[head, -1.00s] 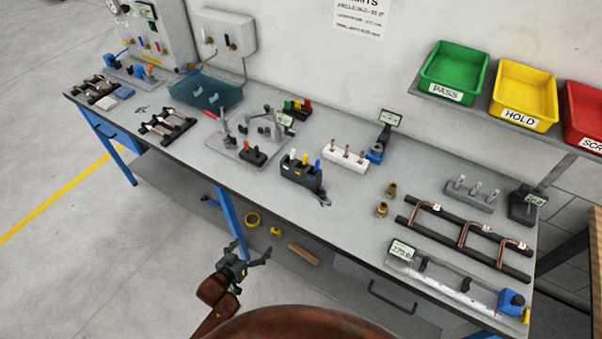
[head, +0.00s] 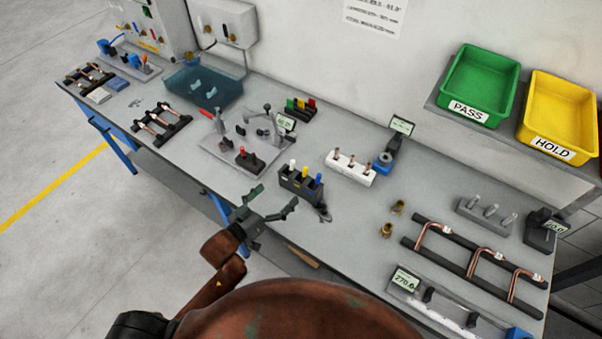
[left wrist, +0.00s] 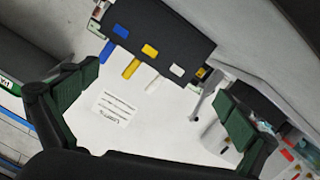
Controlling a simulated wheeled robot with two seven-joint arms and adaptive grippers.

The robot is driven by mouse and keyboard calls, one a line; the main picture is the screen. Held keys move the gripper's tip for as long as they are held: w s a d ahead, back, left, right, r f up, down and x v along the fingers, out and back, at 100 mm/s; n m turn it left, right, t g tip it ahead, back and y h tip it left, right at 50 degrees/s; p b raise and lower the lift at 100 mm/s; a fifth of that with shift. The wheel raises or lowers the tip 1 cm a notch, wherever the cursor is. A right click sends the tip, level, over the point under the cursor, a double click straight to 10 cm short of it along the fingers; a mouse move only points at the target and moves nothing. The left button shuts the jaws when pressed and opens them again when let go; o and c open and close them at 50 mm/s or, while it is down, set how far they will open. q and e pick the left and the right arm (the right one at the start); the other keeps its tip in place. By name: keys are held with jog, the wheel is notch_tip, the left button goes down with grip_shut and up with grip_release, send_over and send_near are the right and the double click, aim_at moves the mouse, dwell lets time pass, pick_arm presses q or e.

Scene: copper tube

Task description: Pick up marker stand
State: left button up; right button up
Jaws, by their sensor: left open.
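The marker stand (head: 298,187) is a black block on the grey workbench, holding a white, a yellow and a blue marker upright. In the left wrist view the marker stand (left wrist: 165,28) shows at the top, beyond the fingertips, with its markers pointing down the picture. My left gripper (head: 273,203) is open and empty near the bench's front edge, a little left of and in front of the stand, apart from it. Its two green-padded fingers (left wrist: 158,92) are spread wide in the left wrist view. My right gripper is not in view.
A clamp fixture (head: 243,150) stands left of the stand, and a white block with copper pieces (head: 350,168) stands to its right. A small dark tool (head: 324,213) lies close by the stand's right front. Brass fittings (head: 387,230) and a copper tube rack (head: 470,262) are further right.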

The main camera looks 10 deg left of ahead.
aim_at(290, 180)
pick_arm(q)
jog(key=shift+x, duration=2.2)
jog(key=shift+a+x, duration=0.25)
jog(key=shift+x, duration=0.9)
jog(key=shift+w+d, duration=0.2)
jog(key=shift+w, duration=0.3)
jog(key=shift+f, duration=0.1)
jog(key=c, duration=0.9)
jog(key=shift+c, duration=1)
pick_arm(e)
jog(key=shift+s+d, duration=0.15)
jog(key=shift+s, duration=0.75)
